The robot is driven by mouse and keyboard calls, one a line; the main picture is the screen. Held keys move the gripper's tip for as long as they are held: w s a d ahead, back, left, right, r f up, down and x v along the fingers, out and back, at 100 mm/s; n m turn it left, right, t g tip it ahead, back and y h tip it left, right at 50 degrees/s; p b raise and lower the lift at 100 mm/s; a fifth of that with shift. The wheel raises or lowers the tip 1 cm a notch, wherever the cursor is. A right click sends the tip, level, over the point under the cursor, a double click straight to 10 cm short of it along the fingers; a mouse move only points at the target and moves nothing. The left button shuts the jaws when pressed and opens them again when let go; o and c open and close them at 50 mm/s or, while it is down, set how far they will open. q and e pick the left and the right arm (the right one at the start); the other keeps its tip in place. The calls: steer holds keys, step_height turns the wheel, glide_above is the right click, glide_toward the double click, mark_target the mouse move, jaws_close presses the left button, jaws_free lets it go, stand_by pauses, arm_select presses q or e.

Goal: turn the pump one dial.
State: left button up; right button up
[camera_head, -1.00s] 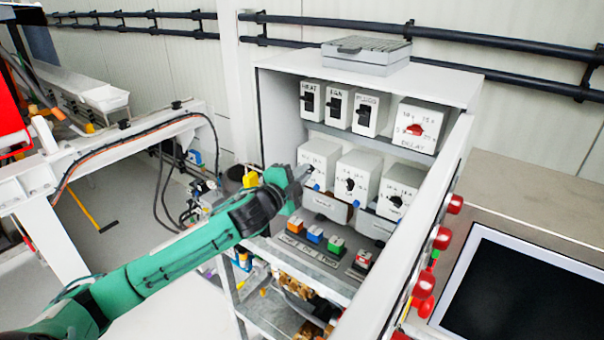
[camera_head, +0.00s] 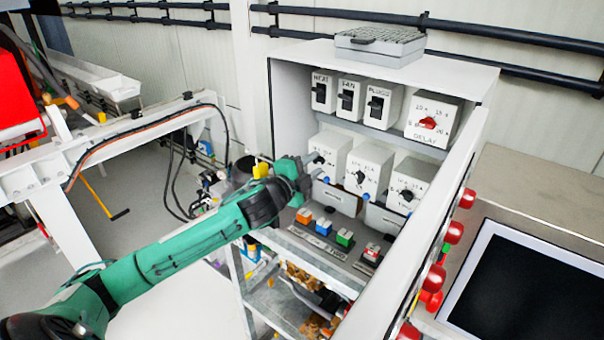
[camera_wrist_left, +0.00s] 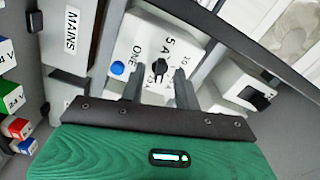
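The pump one dial is a small black knob (camera_wrist_left: 160,69) on a white box marked ONE, with numbers around it and a blue button beside it. In the head view, its white box (camera_head: 334,146) is the leftmost in the middle row of the cabinet. My left gripper (camera_head: 308,168) is right in front of this box and partly hides its face. In the left wrist view, the gripper (camera_wrist_left: 159,78) is open, with one finger on each side of the knob. Gaps show between fingers and knob; contact cannot be told. My right gripper is not in view.
Two similar dial boxes (camera_head: 369,172) stand to the right on the same shelf. Switch boxes and the red DELAY dial (camera_head: 428,123) are above. Coloured buttons (camera_head: 324,227) lie below. The open cabinet door (camera_head: 430,230) with red knobs bounds the right side.

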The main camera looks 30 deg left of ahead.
arm_select(q)
steer(key=s+a+b, duration=0.2)
steer(key=s+b, duration=0.4)
steer(key=s, duration=0.7)
steer(key=shift+s, duration=0.15)
